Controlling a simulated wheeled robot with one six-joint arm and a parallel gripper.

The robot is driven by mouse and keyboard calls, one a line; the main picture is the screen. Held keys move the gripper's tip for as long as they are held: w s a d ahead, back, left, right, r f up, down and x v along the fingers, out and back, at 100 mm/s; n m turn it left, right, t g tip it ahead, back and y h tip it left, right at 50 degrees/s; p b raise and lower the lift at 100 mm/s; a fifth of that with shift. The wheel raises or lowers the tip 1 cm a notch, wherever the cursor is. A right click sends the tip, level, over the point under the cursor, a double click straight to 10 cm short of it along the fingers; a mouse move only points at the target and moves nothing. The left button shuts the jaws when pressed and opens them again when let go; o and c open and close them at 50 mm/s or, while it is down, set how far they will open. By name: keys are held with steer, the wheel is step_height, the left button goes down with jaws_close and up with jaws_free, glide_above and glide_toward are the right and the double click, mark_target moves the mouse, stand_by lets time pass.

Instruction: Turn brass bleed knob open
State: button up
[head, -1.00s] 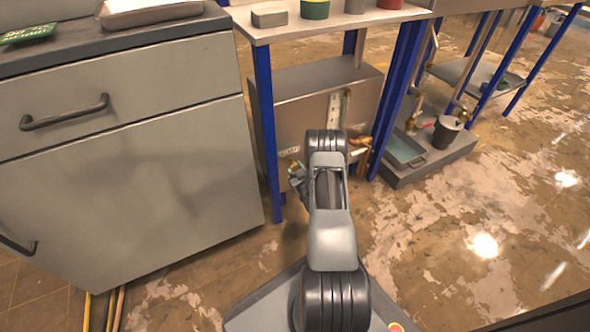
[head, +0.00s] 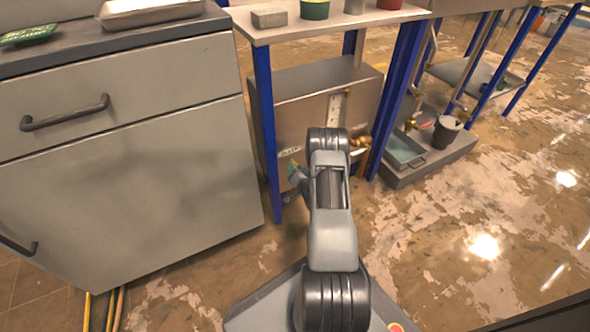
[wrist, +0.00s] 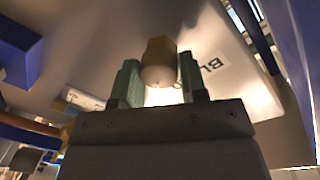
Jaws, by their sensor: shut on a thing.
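The brass knob (wrist: 159,64) sits between the two green fingers of my gripper (wrist: 158,76) in the wrist view. My gripper is shut on it, one finger on each side. In the head view a green part of my gripper (head: 293,172) shows left of my arm, close to the front of the grey metal box (head: 300,112). The knob is hidden there.
Brass fittings (head: 360,143) stick out of the box's right side. Blue frame legs (head: 266,130) stand close on both sides. A grey drawer cabinet (head: 130,190) is at left. A tray (head: 405,150) and a dark bucket (head: 446,133) stand at right. The floor at right is clear.

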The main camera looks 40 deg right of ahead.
steer(key=shift+d+r+m+y, duration=0.1)
steer(key=shift+m+y, duration=0.2)
steer(key=shift+m, duration=3.5)
steer(key=o, duration=0.9)
steer(key=s+p, duration=0.1)
steer(key=s, duration=0.3)
steer(key=s+a+p, duration=0.1)
steer(key=s+p, duration=0.1)
steer(key=s, duration=0.3)
steer(key=s+a+p, duration=0.1)
steer(key=s+p, duration=0.1)
steer(key=s, duration=0.2)
steer(key=shift+s+r, duration=0.3)
steer(key=shift+r, duration=0.1)
